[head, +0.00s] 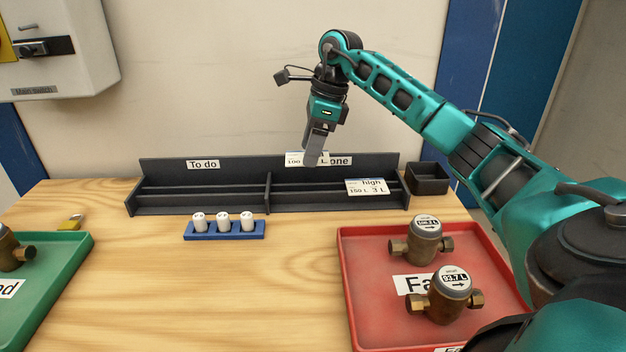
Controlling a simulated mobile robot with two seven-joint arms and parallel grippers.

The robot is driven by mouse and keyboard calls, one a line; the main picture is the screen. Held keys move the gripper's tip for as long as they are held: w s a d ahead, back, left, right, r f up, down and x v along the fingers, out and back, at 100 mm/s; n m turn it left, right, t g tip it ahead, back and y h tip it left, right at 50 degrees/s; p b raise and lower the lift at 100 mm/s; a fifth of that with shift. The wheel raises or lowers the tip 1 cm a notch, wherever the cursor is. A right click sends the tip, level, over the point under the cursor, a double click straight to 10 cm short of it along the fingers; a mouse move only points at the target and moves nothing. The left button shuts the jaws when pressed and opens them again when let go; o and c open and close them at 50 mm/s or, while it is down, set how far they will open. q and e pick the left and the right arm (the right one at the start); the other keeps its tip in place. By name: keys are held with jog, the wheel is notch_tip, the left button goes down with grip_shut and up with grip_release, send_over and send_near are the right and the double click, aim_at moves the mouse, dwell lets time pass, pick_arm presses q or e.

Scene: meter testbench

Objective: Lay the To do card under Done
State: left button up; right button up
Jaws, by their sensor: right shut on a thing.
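The dark card rack (268,203) stands at the back of the table, with a To do label (203,164) on its left half and a Done label (342,160) on its right half. My right gripper (316,158) is shut on a white card (293,159) and holds it in front of the Done label, covering part of the word. The held card is partly hidden by the fingers. The left half under To do shows no card. My left gripper is not in view.
A blue holder (225,236) with three white pieces stands in front of the rack. A black bin (428,179) is right of it. A red tray (372,287) holds two brass meters; a green tray (62,265) and yellow padlock (72,221) are left. The table's middle is clear.

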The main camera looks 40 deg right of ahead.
aim_at(327, 157)
jog(key=shift+f+b, duration=0.4)
jog(key=shift+f, duration=3.2)
jog(key=shift+f, duration=0.1)
jog(key=o, duration=0.7)
jog(key=shift+o, duration=0.2)
jog(key=p+v, duration=0.1)
jog(key=v, duration=1.1)
jog(key=shift+p, duration=0.35)
jog(key=shift+s, duration=0.1)
